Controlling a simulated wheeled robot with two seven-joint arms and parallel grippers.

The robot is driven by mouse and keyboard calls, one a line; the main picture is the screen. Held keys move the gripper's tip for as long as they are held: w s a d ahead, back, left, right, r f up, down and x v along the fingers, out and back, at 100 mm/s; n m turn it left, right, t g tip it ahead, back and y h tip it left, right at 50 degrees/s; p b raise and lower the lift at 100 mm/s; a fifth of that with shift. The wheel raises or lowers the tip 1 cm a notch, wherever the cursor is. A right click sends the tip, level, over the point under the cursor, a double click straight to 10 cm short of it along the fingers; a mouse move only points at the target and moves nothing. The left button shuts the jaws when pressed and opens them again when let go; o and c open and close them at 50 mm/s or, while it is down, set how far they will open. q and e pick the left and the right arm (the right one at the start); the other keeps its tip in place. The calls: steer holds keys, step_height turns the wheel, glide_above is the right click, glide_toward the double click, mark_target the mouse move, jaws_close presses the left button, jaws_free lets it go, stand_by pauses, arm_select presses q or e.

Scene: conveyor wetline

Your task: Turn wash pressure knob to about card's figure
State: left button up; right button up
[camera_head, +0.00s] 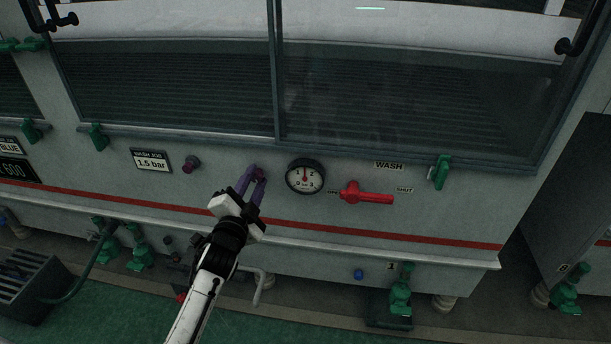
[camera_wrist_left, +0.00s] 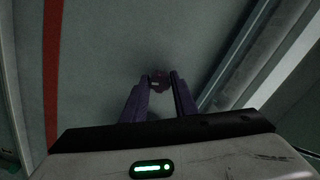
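A white card (camera_head: 151,160) on the panel reads "WASH JOB 1.5 bar". A round pressure gauge (camera_head: 305,177) with a 0 to 3 scale is at the panel's middle; its needle is too small to read surely. A dark maroon knob (camera_head: 258,171) left of the gauge is partly hidden by my left gripper (camera_head: 253,184). In the left wrist view the knob (camera_wrist_left: 159,78) shows between the tips of the purple fingers, which stand apart. I cannot tell whether they touch it. My right gripper is not in view.
Another maroon knob (camera_head: 191,164) is right of the card. A red valve handle (camera_head: 366,196) is right of the gauge, near the WASH and SHUT labels. A rail (camera_head: 330,256) runs below the panel.

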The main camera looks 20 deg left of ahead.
arm_select(q)
steer(key=shift+o, duration=1.1)
steer(key=shift+s, duration=0.15)
steer(key=p+v, duration=0.2)
steer(key=v, duration=0.3)
steer(key=shift+s+d, duration=0.15)
steer(key=shift+s, duration=0.25)
steer(key=shift+w+f, duration=0.1)
steer(key=shift+f, duration=0.05)
